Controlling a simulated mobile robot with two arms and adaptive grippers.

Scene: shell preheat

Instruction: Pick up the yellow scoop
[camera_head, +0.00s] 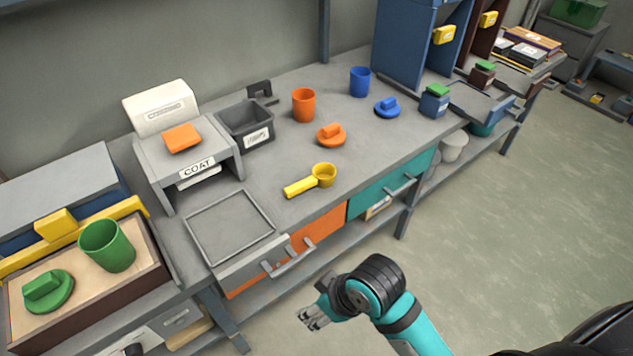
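The yellow scoop (312,180) lies on the grey workbench near its front edge, with its round cup to the right and its handle pointing left toward the viewer. Nothing touches it. My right gripper (311,317) is in front of and below the bench edge, well apart from the scoop. Its fingers look spread, with nothing between them.
A grey tray (196,228) lies left of the scoop. An orange lid (331,136), an orange cup (303,106) and a dark bin (228,121) stand behind it. Drawer handles (290,262) stick out from the bench front. Bench space right of the scoop is clear.

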